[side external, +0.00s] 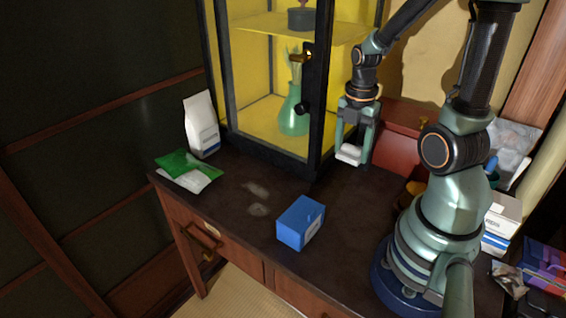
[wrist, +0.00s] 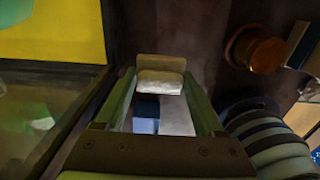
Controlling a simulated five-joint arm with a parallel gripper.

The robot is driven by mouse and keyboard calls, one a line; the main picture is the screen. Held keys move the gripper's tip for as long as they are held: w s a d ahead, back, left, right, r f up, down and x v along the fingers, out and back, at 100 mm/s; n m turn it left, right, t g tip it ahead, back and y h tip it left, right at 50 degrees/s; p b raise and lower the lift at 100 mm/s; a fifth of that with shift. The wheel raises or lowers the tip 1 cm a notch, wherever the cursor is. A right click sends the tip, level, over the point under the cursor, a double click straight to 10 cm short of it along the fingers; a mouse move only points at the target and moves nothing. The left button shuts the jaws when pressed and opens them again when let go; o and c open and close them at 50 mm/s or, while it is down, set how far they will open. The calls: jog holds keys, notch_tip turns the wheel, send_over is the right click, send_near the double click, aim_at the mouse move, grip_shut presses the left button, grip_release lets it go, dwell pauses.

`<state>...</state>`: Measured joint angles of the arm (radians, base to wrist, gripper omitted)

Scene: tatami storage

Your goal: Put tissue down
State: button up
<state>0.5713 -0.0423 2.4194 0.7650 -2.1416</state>
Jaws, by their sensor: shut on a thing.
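In the wrist view, the tissue (wrist: 160,82) shows as a pale, slightly wrinkled pad at the tip end of my gripper (wrist: 160,92). Blue and white patches show between the fingers there; I cannot tell what they belong to. The tissue looks clear of the desk top (side external: 240,210), though the exact gap is hard to judge.
A blue box (side external: 300,223) stands at the desk's front. A green-and-white packet (side external: 188,168) and a white pouch (side external: 201,125) are at the left. The cabinet (side external: 318,90) holds a green flask (side external: 293,112). An amber jar (wrist: 264,52) stands nearby. The desk's middle is mostly clear.

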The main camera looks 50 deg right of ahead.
aim_at(344, 190)
jog(key=shift+f, duration=5.15)
jog(key=shift+f, duration=0.2)
jog(key=o, duration=1.4)
jog(key=shift+r, duration=0.15)
notch_tip(344, 190, up, 12)
jog(key=shift+r, duration=0.1)
